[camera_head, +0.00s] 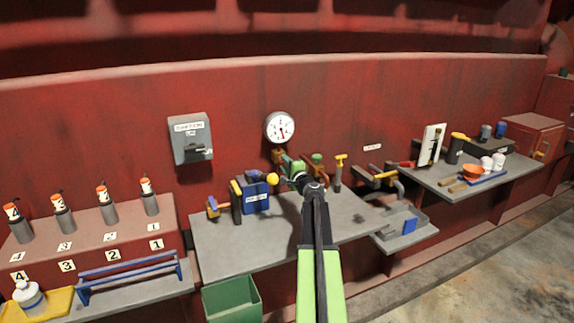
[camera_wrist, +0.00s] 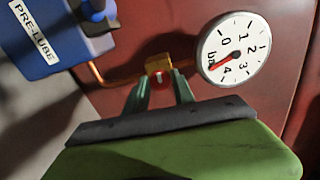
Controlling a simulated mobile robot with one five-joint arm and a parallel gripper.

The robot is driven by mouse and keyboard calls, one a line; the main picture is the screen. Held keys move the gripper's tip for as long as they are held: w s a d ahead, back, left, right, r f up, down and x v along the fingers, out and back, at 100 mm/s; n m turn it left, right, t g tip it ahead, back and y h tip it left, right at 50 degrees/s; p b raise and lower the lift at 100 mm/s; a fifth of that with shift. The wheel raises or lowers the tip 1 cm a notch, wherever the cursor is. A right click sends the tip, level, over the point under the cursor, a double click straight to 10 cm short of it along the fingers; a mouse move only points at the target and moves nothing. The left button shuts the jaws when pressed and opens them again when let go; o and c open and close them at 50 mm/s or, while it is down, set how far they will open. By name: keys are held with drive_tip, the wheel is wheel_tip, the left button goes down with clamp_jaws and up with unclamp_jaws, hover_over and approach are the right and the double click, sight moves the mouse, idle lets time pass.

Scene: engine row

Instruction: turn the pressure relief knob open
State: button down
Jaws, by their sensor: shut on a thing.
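The small red relief knob (camera_wrist: 158,83) with a white mark sits on a brass block (camera_wrist: 158,63) in the wrist view. My gripper (camera_wrist: 160,88) has its two green fingers on either side of the knob, shut on it. In the head view my gripper (camera_head: 287,166) reaches the wall just below the gauge, and the knob is hidden there. The round white gauge (camera_wrist: 233,49) is right of the knob in the wrist view, its red needle pointing lower left. The gauge (camera_head: 279,127) also shows in the head view.
A blue PRE-LUBE box (camera_wrist: 50,38) stands left of the knob, joined to the brass block by a copper pipe (camera_wrist: 118,80). A yellow-handled tool (camera_head: 339,172) stands right of my arm. A green bin (camera_head: 231,300) is below the bench (camera_head: 222,248).

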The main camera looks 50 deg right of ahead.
drive_tip(key=shift+s+d+n, duration=0.1)
drive_tip(key=shift+n, duration=0.4)
drive_tip(key=c, duration=1.1)
unclamp_jaws()
drive_tip(key=shift+o, duration=0.2)
drive_tip(key=v, duration=1.7)
drive_tip(key=shift+s, duration=0.2)
drive_tip(key=shift+f, duration=0.1)
